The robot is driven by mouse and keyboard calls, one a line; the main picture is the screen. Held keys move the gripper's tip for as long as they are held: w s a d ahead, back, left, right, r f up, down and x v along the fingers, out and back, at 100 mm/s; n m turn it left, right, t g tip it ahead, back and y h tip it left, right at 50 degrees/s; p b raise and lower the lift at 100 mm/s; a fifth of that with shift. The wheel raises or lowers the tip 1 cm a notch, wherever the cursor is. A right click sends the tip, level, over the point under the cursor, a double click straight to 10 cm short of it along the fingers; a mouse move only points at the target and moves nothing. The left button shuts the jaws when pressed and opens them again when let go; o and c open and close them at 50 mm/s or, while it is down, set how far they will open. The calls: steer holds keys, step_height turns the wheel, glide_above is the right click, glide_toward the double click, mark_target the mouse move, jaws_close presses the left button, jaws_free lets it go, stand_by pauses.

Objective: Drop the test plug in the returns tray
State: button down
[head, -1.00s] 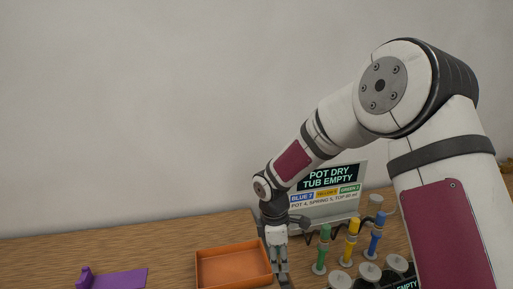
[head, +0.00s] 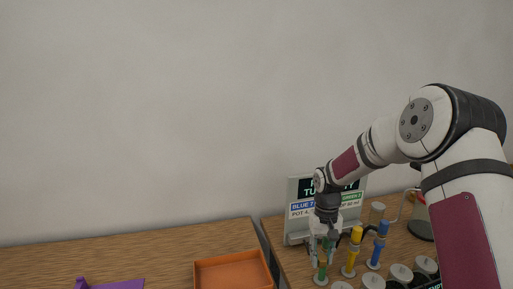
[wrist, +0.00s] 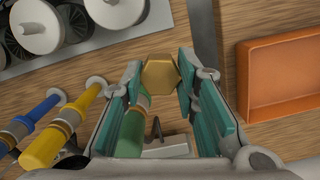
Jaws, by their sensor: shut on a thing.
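A brass hexagonal plug (wrist: 160,75), seemingly the test plug, sits between my gripper's fingertips in the wrist view. My gripper (wrist: 160,85) is shut on it, teal pads on either side. In the head view my gripper (head: 322,258) points down at the green valve (head: 322,272), and the plug cannot be made out there. The green valve (wrist: 131,135) shows partly behind the left finger; I cannot tell whether the plug touches it. The orange tray (head: 197,275), seemingly the returns tray, is left of my gripper; it shows at the right in the wrist view (wrist: 244,85) and looks empty.
A yellow valve (head: 352,255) and a blue valve (head: 377,250) stand right of the green one. Several grey discs (head: 373,281) are in front of them. A sign (head: 298,225) stands behind my gripper. A purple holder (head: 115,284) lies at the far left.

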mark_target(322, 258)
steer(key=shift+r, duration=0.1)
steer(key=shift+r, duration=2.45)
